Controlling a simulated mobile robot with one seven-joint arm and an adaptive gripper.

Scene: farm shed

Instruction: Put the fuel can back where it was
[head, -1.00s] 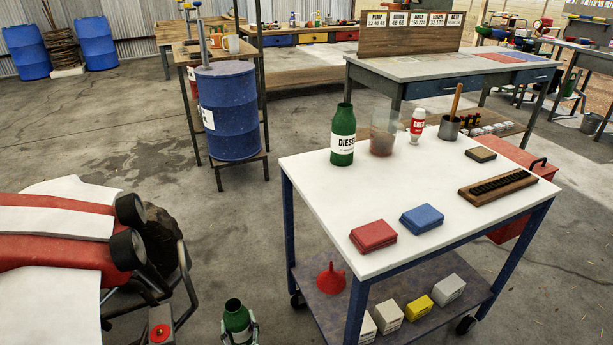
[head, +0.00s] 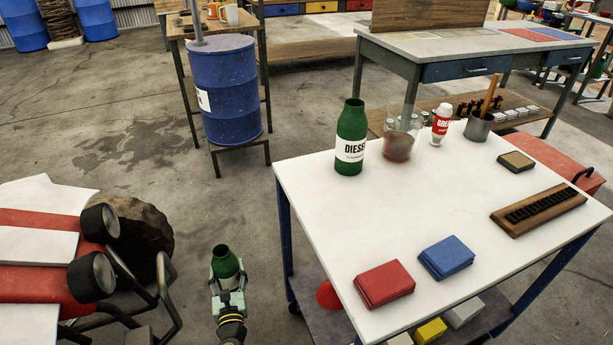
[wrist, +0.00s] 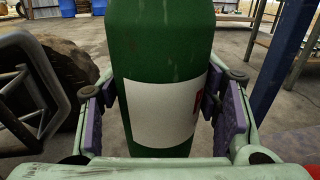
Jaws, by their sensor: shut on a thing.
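My gripper (head: 228,284) is shut on a green can (head: 225,262) with a dark open mouth, low between the red machine and the white-topped cart. In the wrist view the green can (wrist: 160,50) stands upright between both finger pads, with a white label facing the camera and a bit of red lettering at its right edge. A second green can (head: 351,135), labelled DIESEL, stands upright on the white cart top (head: 310,215) near its far left corner. My gripper is apart from the cart. The full wording on the held can is hidden.
The cart top also holds a clear jar (head: 398,146), a white-and-red bottle (head: 441,125), a grey cup (head: 479,127), red pads (head: 384,284), blue pads (head: 446,258) and a wooden rack (head: 538,203). A red machine (head: 50,275) stands left. A blue drum (head: 226,90) stands behind.

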